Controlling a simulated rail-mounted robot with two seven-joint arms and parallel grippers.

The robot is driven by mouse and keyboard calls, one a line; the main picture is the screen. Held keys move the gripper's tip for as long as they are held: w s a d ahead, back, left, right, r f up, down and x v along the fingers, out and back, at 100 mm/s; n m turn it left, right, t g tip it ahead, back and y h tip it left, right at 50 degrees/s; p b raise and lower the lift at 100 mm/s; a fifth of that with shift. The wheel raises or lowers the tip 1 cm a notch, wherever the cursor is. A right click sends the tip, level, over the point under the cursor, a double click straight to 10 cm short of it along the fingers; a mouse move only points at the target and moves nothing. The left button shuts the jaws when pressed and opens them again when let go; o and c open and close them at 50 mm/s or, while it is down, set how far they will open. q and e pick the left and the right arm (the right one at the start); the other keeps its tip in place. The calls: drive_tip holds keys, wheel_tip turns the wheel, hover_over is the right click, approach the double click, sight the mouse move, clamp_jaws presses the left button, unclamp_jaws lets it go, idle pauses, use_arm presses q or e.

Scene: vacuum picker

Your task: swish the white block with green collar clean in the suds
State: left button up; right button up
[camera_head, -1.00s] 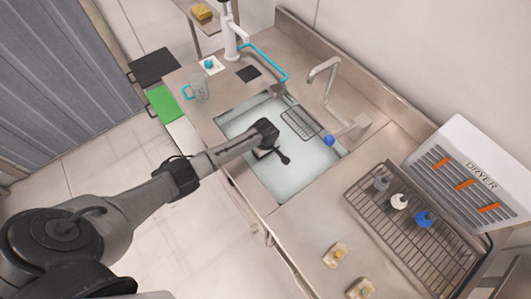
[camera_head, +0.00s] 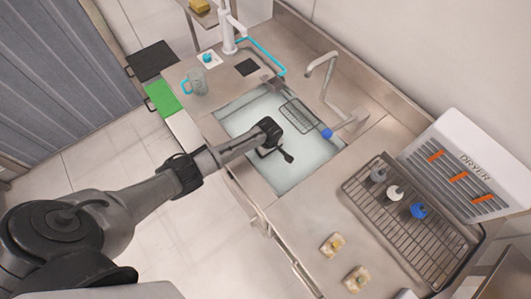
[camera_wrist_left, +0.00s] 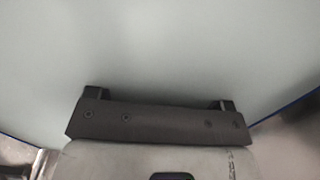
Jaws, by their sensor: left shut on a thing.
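My left gripper (camera_head: 272,147) reaches into the sink, with its fingers down at the surface of the pale, cloudy suds (camera_head: 300,165). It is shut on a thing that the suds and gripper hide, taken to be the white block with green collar. No white block or green collar shows in either view. In the left wrist view, the dark gripper body (camera_wrist_left: 160,122) stands against the pale suds (camera_wrist_left: 160,50), and its fingertips are not visible. My right gripper is not in view.
A wire rack (camera_head: 298,115) and a faucet (camera_head: 330,75) are at the sink's back. To the right, a drying rack (camera_head: 425,240) bears grey, white and blue pieces before the dryer (camera_head: 470,165). Two yellowish blocks (camera_head: 332,245) lie on the front counter. A clear mug (camera_head: 196,83) stands left.

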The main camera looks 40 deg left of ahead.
use_arm(q)
drive_tip(key=shift+d, duration=0.15)
drive_tip(key=shift+w+a, duration=0.2)
drive_tip(key=shift+a, duration=0.9)
drive_tip(key=shift+w+a, duration=0.2)
drive_tip(key=shift+a, duration=0.75)
drive_tip(key=shift+w+a, duration=0.15)
drive_tip(key=shift+a, duration=0.75)
drive_tip(key=shift+s+d+r+p, duration=0.1)
drive_tip(key=shift+d+p, duration=0.25)
drive_tip(key=shift+d, duration=0.1)
drive_tip(key=shift+s+d+r+p, duration=0.1)
drive_tip(key=shift+d+p, duration=0.2)
drive_tip(key=shift+d, duration=0.15)
drive_tip(key=shift+s+d+f+p, duration=0.1)
drive_tip(key=shift+s+d+p, duration=0.1)
drive_tip(key=shift+d+p, duration=0.65)
drive_tip(key=shift+s+d+f+p, duration=0.1)
drive_tip(key=shift+s+d+p, duration=0.15)
drive_tip(key=shift+d, duration=0.95)
drive_tip(key=shift+a, duration=0.1)
